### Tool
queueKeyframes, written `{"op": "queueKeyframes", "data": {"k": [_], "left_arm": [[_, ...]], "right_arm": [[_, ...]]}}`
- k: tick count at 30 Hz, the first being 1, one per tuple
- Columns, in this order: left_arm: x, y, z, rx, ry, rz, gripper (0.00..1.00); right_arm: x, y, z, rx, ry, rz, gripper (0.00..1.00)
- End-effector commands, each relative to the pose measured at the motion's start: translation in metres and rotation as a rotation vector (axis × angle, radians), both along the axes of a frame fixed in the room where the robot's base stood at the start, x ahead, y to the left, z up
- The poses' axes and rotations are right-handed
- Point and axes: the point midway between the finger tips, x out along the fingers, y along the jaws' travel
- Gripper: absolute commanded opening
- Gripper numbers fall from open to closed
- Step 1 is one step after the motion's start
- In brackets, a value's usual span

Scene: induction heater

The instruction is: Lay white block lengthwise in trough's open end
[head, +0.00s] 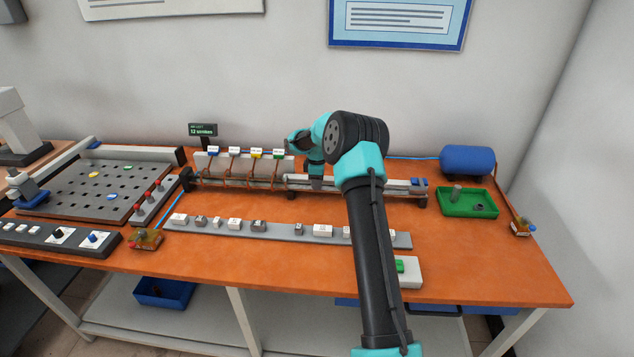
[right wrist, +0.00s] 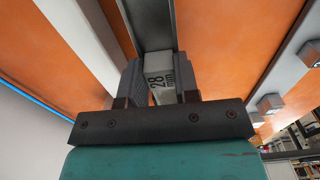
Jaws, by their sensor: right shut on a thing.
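My right gripper (head: 316,183) reaches down over the long grey trough (head: 365,186) at the back of the table, right of the labelled coil stations. In the right wrist view the gripper (right wrist: 162,85) is shut on a white block (right wrist: 160,75) marked "28 mm". The block lies between the fingers, in line with the grey channel of the trough (right wrist: 150,22) beyond it. I cannot tell whether the block touches the trough floor. In the head view I cannot make the block out at the fingers. My left gripper is not in view.
A grey strip (head: 280,233) with several white and grey blocks lies in front of the trough. A green tray (head: 489,203) and a blue cylinder (head: 468,160) are at the right. A perforated plate (head: 85,190) is at the left.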

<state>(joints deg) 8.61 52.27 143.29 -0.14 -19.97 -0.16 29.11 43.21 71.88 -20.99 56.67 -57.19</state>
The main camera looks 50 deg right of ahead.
Motion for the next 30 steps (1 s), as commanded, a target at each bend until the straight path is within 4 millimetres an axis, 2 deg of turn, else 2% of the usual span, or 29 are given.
{"op": "queueKeyframes", "data": {"k": [1, 2, 11, 22, 26, 30], "left_arm": [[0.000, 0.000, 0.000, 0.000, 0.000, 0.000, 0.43], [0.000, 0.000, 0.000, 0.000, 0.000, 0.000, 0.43], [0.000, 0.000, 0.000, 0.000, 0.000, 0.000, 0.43], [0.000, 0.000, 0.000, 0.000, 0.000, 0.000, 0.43], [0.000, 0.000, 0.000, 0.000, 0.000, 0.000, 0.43], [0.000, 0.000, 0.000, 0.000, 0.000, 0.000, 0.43]], "right_arm": [[0.000, 0.000, 0.000, 0.000, 0.000, 0.000, 0.06], [0.000, 0.000, 0.000, 0.000, 0.000, 0.000, 0.30], [0.000, 0.000, 0.000, 0.000, 0.000, 0.000, 0.59], [0.000, 0.000, 0.005, 0.000, -0.001, 0.000, 0.59], [0.000, 0.000, 0.018, -0.001, -0.002, 0.000, 0.59], [0.001, 0.000, 0.041, -0.002, -0.003, 0.001, 0.59]]}}
